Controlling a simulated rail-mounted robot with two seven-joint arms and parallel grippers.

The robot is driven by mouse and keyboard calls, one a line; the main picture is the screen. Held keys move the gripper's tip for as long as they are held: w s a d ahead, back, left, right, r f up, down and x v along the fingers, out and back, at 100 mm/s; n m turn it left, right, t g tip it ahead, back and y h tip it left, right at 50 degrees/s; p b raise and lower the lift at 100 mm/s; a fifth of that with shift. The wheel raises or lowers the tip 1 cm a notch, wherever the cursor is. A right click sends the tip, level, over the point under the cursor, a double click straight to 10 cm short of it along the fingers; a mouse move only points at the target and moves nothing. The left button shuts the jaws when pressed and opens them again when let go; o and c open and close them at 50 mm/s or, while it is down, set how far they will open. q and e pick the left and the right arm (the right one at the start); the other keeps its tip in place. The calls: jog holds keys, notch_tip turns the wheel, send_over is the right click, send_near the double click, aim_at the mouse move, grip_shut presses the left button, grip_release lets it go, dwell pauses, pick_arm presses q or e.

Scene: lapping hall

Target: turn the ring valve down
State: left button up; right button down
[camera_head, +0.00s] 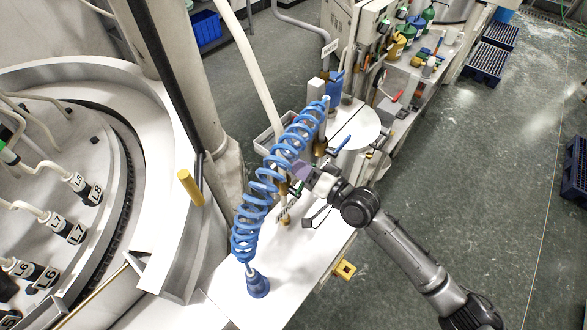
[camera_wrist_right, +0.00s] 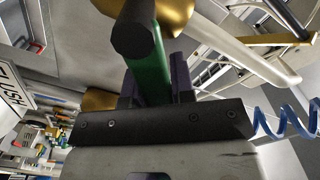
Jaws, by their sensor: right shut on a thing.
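My right gripper (camera_head: 300,172) reaches in from the lower right, over the white cabinet top beside the blue coiled hose. In the right wrist view its two dark purple fingers (camera_wrist_right: 155,85) are shut on a green handle (camera_wrist_right: 148,65) with a black end, which I take for the ring valve's lever. The handle runs between the fingers, its black end toward the camera. Brass parts (camera_wrist_right: 165,12) show behind it. In the head view the coil and my gripper mostly hide the valve. My left gripper is not in view.
The blue coiled hose (camera_head: 258,190) stands close left of my gripper; it also shows in the wrist view (camera_wrist_right: 285,120). A blue lever (camera_head: 341,145) is just right of my gripper. A large round machine (camera_head: 150,150) fills the left. Open floor (camera_head: 480,180) lies right.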

jog(key=shift+w+d+f+m+b, duration=0.15)
jog(key=shift+f+m, duration=0.1)
jog(key=shift+m, duration=0.2)
jog(key=shift+w+f+m+b, duration=0.1)
jog(key=shift+f+m+b, duration=0.1)
jog(key=shift+m, duration=0.25)
jog(key=c, duration=1)
grip_release()
jog(key=shift+o, duration=0.2)
jog(key=b+v, duration=0.3)
jog(key=v, duration=1.1)
